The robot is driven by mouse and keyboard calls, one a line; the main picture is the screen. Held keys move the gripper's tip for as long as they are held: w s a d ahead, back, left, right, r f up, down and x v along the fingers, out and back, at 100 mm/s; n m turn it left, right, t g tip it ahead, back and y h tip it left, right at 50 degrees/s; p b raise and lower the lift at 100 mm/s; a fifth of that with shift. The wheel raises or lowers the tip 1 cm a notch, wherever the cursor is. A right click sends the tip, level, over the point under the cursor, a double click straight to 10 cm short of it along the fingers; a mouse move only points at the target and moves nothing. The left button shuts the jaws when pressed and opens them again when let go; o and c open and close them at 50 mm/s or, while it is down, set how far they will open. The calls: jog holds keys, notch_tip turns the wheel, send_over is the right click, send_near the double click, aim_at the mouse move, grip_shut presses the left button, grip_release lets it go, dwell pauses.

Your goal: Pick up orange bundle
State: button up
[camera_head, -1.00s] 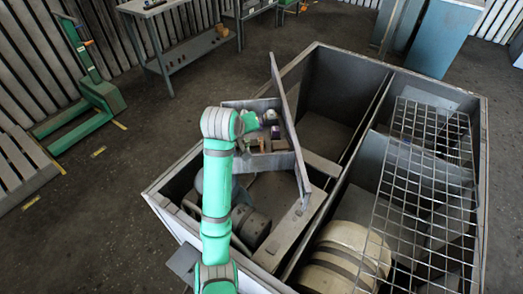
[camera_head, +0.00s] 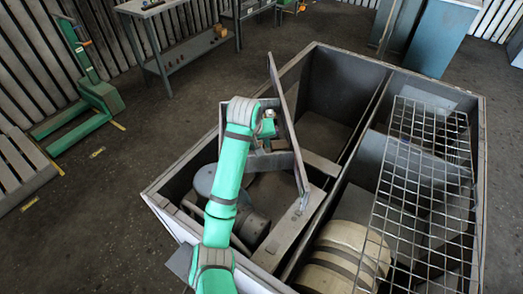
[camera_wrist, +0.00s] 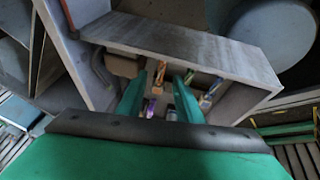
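In the wrist view my gripper (camera_wrist: 161,84) has its two green fingers apart, with a gap between them. They reach into a grey open box (camera_wrist: 200,48). A small orange-yellow bundle (camera_wrist: 160,74) lies near the fingertips, roughly in line with the gap. Another multicoloured bundle with orange (camera_wrist: 210,94) lies to the right of the right finger. I cannot tell which is the orange bundle meant. A purple item (camera_wrist: 150,107) shows between the fingers. No hold on anything is visible. In the head view my wrist hides most of the box's inside.
A tilted grey panel (camera_head: 284,110) stands close beside my wrist. The large housing (camera_head: 322,62) has compartment walls, a wire grid (camera_head: 425,165) on the right and a cream drum (camera_head: 345,255) below. A brown block (camera_wrist: 124,66) lies left of the fingers.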

jog(key=x, duration=0.4)
jog(key=shift+f, duration=0.3)
grip_shut()
jog(key=shift+r, duration=0.15)
